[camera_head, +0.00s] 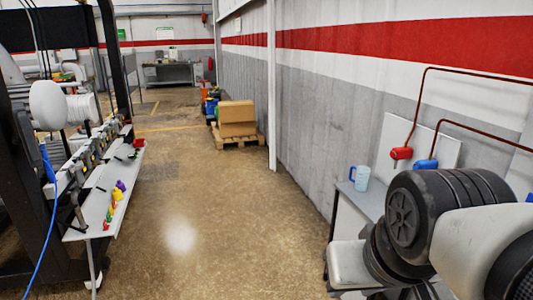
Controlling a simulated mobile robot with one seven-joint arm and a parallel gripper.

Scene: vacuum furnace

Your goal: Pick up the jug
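A light blue jug (361,178) with a handle on its left side stands upright on a grey bench (370,203) against the right wall. My own arm, with dark round joints and pale links, fills the lower right and hides part of the bench. My gripper cannot be made out in this view. The jug stands apart from the visible arm parts, up and to their left.
Red and blue fittings (401,153) on brown pipes hang behind the bench. A white shelf (110,190) with small coloured objects stands at the left. A cardboard box (237,114) sits on a pallet farther back. The middle floor is clear.

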